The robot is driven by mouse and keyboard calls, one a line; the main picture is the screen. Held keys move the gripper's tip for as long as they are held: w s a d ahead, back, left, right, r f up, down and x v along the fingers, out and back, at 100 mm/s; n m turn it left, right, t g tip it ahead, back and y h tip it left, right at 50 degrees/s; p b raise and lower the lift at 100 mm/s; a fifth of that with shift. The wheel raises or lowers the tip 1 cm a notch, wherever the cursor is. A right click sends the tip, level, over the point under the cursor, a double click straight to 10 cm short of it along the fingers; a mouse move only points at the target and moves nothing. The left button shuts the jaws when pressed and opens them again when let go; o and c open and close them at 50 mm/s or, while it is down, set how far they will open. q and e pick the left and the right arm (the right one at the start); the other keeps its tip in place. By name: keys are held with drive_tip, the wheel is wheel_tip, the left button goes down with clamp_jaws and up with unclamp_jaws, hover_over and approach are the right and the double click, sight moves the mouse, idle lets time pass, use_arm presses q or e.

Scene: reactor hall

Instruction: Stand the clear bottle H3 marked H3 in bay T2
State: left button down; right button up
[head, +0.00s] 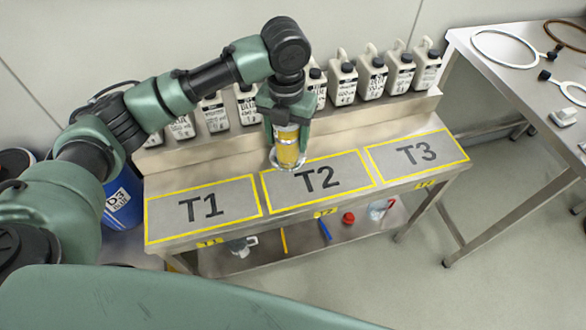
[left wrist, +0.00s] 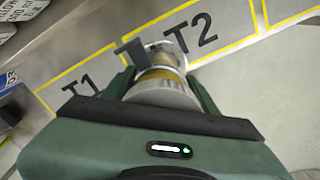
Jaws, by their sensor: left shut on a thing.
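My left gripper (head: 286,122) comes down from above at the back left part of bay T2 (head: 340,180). It is shut on a clear bottle (head: 288,150) with yellow contents and a wide clear base. The bottle looks upright over the back left corner of T2. I cannot tell whether its base touches the bench. I cannot read any H3 mark on it. In the left wrist view the bottle (left wrist: 158,75) sits between the fingers, with the T2 lettering just beyond. My right gripper is not in view.
Bays T1 (head: 225,208) and T3 (head: 405,160) are empty. Several white jugs (head: 372,75) stand on the raised back shelf behind the bays. A blue drum (head: 122,205) stands left of the bench. A second table (head: 500,75) with rings is at right. Small items lie on the lower shelf.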

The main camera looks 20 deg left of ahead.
use_arm(q)
wheel_tip(320, 180, down, 13)
drive_tip(key=shift+r, duration=0.1)
idle(0.3)
drive_tip(key=shift+c, duration=2.2)
unclamp_jaws()
wheel_tip(320, 180, up, 12)
